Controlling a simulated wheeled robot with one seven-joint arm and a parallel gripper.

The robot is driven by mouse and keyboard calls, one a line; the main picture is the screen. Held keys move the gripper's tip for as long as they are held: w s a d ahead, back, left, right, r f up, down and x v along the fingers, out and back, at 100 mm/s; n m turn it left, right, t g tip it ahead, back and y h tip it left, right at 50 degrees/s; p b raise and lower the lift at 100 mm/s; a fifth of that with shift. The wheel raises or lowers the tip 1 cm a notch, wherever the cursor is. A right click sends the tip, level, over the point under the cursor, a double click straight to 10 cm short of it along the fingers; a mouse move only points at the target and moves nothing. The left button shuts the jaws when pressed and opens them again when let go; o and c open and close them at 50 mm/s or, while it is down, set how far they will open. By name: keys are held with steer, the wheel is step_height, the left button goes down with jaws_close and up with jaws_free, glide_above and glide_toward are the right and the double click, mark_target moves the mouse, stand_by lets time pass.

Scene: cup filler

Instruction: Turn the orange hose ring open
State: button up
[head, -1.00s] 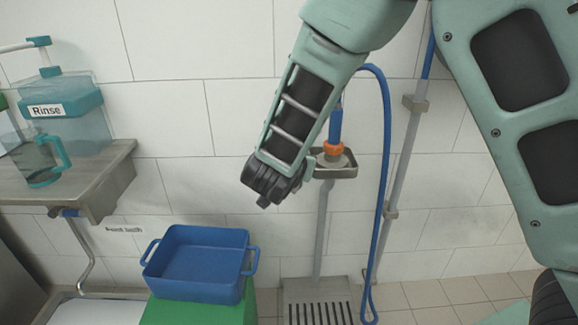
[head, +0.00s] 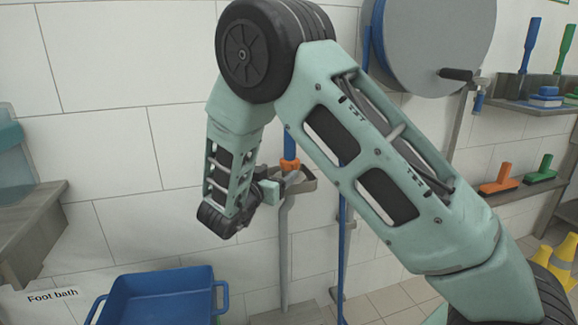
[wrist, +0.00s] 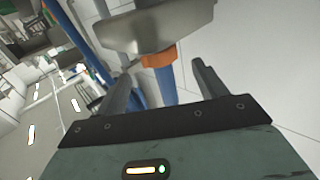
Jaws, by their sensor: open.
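The orange hose ring (head: 290,164) sits at the small grey wall holder (head: 304,184), around the lower end of a blue hose piece (head: 289,144). In the wrist view the orange ring (wrist: 160,57) is just beyond my fingertips, beside the grey holder (wrist: 158,28). The blue hose (wrist: 165,86) runs from the ring into the space between my fingers. My gripper (wrist: 161,72) is open, with one finger on each side of the hose and nothing clamped. In the head view my gripper (head: 274,186) is left of the holder, partly hidden behind my arm.
A blue tub (head: 158,300) is below left, near a grey shelf (head: 35,222). A hose reel (head: 432,45) hangs at upper right. Orange and green brushes (head: 515,178) lie on a right shelf, with yellow cones (head: 556,265) below. White tiled wall (head: 120,150) is bare at left.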

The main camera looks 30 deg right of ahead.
mark_target(285, 166)
steer(key=b+x, duration=0.1)
steer(key=x, duration=0.7)
steer(key=shift+d, duration=0.15)
steer(key=c, duration=1)
